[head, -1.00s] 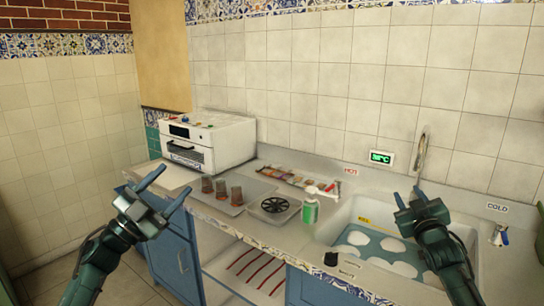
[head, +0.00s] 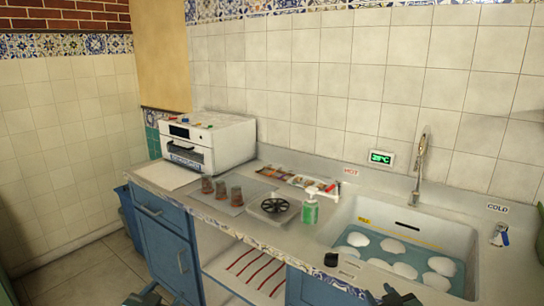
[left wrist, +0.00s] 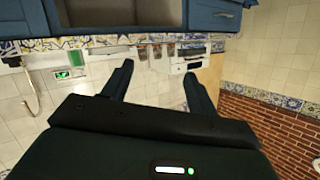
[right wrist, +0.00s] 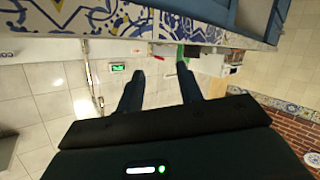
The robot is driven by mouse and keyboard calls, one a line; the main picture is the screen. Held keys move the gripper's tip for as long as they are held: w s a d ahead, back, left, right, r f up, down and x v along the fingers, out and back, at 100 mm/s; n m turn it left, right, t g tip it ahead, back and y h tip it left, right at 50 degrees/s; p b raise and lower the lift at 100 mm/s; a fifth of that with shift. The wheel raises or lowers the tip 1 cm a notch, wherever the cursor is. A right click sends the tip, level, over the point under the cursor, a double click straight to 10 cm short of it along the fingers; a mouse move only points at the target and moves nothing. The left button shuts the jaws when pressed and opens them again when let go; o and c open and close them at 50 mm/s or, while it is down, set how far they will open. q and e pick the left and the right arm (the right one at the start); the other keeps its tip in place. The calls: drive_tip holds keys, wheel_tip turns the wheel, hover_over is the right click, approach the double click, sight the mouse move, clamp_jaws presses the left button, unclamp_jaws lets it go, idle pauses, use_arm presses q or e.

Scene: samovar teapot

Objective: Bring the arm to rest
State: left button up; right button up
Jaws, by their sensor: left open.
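My left gripper (head: 150,297) shows only as a small part at the bottom edge of the head view, in front of the blue cabinet. In the left wrist view (left wrist: 160,82) its two fingers stand wide apart with nothing between them. My right gripper (head: 393,298) shows at the bottom edge of the head view, below the sink's front edge. In the right wrist view (right wrist: 156,82) its fingers are apart and nothing is between them. Both grippers are below counter height. Most of both arms is out of the head view.
The counter carries a white oven (head: 208,142), several brown glasses on a tray, a round black grate (head: 275,206) and a green-white bottle (head: 310,210). The sink (head: 440,240) at right holds several white plates or domes in blue water. A blue cabinet (head: 165,245) stands below.

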use_arm(q)
drive_tip(key=s+d+f+g+h, duration=0.1)
drive_tip(key=s+d+f, duration=0.2)
drive_tip(key=s, duration=0.6)
drive_tip(key=s+d+f+g, duration=0.1)
drive_tip(key=s+d+f, duration=0.2)
drive_tip(key=s, duration=0.6)
drive_tip(key=s+d+f+g+h, duration=0.1)
drive_tip(key=s+d+f, duration=0.3)
drive_tip(key=s, duration=0.5)
drive_tip(key=shift+s+d+n+g+h, duration=0.35)
drive_tip(key=shift+d+g, duration=0.25)
drive_tip(key=shift+d, duration=0.4)
use_arm(e)
drive_tip(key=s+a+f+g+y, duration=0.1)
drive_tip(key=s+a+f, duration=0.2)
drive_tip(key=s, duration=0.6)
drive_tip(key=s+a+f+g, duration=0.1)
drive_tip(key=s+a+f, duration=0.2)
drive_tip(key=s, duration=0.6)
drive_tip(key=s+a+f+g+y, duration=0.1)
drive_tip(key=s+a+f, duration=0.3)
drive_tip(key=s, duration=0.5)
drive_tip(key=shift+s+a+m+g+y, duration=0.35)
drive_tip(key=shift+a+g, duration=0.25)
drive_tip(key=shift+a, duration=0.4)
